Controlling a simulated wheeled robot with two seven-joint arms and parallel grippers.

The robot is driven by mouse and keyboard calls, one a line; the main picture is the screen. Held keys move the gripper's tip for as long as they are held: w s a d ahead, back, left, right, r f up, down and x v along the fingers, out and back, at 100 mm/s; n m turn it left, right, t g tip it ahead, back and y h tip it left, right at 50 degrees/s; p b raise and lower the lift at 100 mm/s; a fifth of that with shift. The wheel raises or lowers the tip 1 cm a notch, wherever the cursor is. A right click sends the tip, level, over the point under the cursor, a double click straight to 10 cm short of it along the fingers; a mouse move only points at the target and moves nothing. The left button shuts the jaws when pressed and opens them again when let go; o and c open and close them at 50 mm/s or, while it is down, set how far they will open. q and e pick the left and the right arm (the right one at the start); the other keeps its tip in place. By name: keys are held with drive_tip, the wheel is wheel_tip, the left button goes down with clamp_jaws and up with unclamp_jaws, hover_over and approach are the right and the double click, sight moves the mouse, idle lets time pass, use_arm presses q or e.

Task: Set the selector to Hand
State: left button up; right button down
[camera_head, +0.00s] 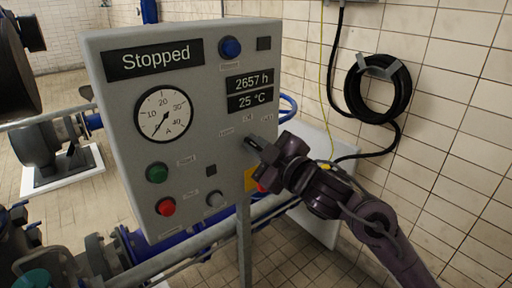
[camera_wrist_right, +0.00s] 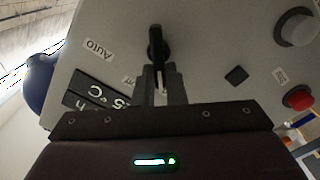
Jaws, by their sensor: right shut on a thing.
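The grey control panel (camera_head: 205,100) stands in front of me. Its black selector (camera_wrist_right: 155,42) shows in the right wrist view as a narrow upright handle. My right gripper (camera_wrist_right: 159,84) is shut on the handle's near part. In the head view my right gripper (camera_head: 258,145) covers most of the selector. Three small labels sit around the selector; the Auto label (camera_wrist_right: 98,48) reads clearly in the wrist view, while the left label (camera_head: 227,132) is too small to read in the head view. I cannot tell which label the handle points at. My left gripper is out of view.
The display (camera_head: 155,60) reads Stopped. A blue button (camera_head: 231,47), green button (camera_head: 157,173), red button (camera_head: 166,207) and grey button (camera_head: 215,199) share the panel. A black hose coil (camera_head: 404,95) hangs on the tiled wall at right. Blue pipes run behind and below.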

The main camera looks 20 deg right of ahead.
drive_tip(key=shift+f, duration=0.3)
drive_tip(key=c, duration=1.7)
unclamp_jaws()
drive_tip(key=shift+o, duration=1.1)
drive_tip(key=shift+w+r, duration=0.1)
drive_tip(key=b+v, duration=0.1)
drive_tip(key=v, duration=0.7)
drive_tip(key=shift+w, duration=0.1)
